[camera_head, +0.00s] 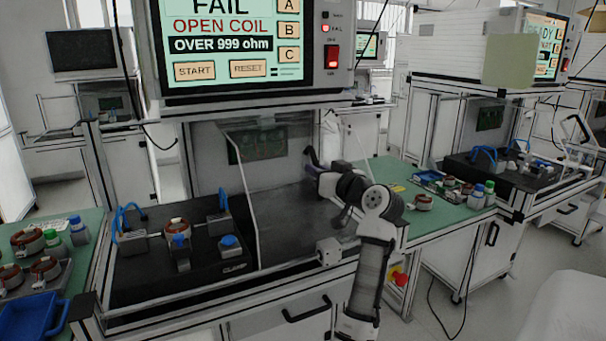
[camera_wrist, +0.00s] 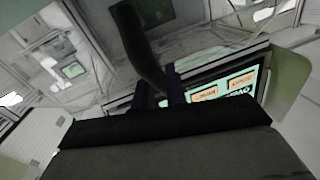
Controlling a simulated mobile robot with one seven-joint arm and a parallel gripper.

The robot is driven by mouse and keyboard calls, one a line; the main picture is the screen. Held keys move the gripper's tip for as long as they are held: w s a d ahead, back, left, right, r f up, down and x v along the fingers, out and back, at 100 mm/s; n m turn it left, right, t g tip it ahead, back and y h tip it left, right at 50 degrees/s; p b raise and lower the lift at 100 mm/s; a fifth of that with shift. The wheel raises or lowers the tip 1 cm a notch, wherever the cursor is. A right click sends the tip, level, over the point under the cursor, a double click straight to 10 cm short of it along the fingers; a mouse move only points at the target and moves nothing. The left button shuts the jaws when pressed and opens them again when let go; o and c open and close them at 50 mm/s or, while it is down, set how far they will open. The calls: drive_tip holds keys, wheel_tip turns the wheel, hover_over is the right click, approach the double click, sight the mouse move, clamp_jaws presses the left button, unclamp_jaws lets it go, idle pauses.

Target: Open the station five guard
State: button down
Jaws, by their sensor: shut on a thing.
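A clear guard panel (camera_head: 246,196) with a pale edge stands over the right part of the black test bed at the station whose screen reads FAIL. I see no station number. My gripper (camera_head: 311,161) is at the back right of this bed. In the wrist view, my gripper (camera_wrist: 160,92) has its dark blue fingers shut on a dark curved bar (camera_wrist: 138,45), which looks like the guard's handle. The exact contact is hidden behind the gripper body. How far the guard is open is hard to tell.
The test screen (camera_head: 235,45) hangs above the bed. Clamps with blue parts (camera_head: 180,245) stand on the bed's left. Stators and bottles are on green tops at both sides. A red knob (camera_head: 399,278) is at the front right. Another station (camera_head: 515,165) stands right.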

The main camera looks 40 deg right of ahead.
drive_tip(key=shift+s+d, duration=0.1)
drive_tip(key=shift+d, duration=0.15)
drive_tip(key=c, duration=1.7)
unclamp_jaws()
drive_tip(key=shift+s, duration=0.1)
drive_tip(key=s+b, duration=0.1)
drive_tip(key=s, duration=0.3)
drive_tip(key=s+a+b, duration=0.1)
drive_tip(key=s, duration=0.4)
drive_tip(key=s+a+b, duration=0.1)
drive_tip(key=s, duration=0.3)
drive_tip(key=shift+s, duration=0.25)
